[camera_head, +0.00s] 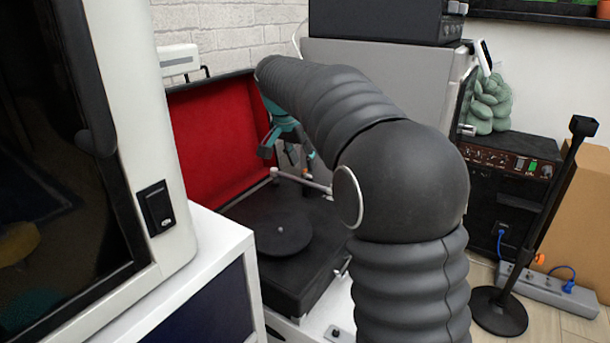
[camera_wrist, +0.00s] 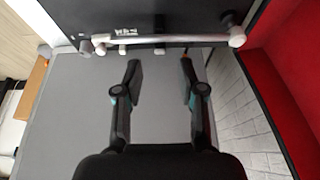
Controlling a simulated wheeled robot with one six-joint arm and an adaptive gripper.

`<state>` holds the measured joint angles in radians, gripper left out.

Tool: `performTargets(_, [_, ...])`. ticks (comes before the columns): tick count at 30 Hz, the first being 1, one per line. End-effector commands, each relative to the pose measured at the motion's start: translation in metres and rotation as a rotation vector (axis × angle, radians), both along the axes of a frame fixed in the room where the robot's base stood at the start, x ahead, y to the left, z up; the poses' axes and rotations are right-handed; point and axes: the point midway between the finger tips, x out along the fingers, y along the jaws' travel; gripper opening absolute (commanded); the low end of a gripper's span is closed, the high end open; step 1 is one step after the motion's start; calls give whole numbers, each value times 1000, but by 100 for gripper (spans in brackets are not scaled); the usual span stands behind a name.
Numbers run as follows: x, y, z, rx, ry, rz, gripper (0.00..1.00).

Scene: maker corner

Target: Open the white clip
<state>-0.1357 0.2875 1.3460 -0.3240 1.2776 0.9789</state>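The black record player (camera_head: 262,262) is open, its lid raised with a red lining (camera_head: 215,135). A pale tonearm (camera_head: 302,181) crosses over the deck. It also shows near the top of the wrist view (camera_wrist: 170,40), with small white pieces at its left end (camera_wrist: 99,46). I cannot tell for sure which white piece is the clip or whether it is open. My gripper (camera_head: 289,152) is above the tonearm's area in the head view. In the wrist view my gripper (camera_wrist: 160,70) has its two fingers wide apart, with nothing between them.
A round black platter (camera_head: 282,232) lies on the deck. The red lid stands close on the right in the wrist view. A white cabinet (camera_head: 215,240) is at the front left, and a grey case (camera_head: 390,75) stands behind my arm. A black stand (camera_head: 540,220) is at the right.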

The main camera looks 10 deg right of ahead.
Motion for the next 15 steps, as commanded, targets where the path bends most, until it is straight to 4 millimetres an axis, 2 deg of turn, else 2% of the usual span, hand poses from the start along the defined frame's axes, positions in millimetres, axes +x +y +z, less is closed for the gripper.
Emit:
performTargets(1, [2,-3,-10,0,2,-2,40])
performTargets(6, [8,-9,-30,0,1,-1,40])
performTargets(15, [12,-12,-41,0,0,0,40])
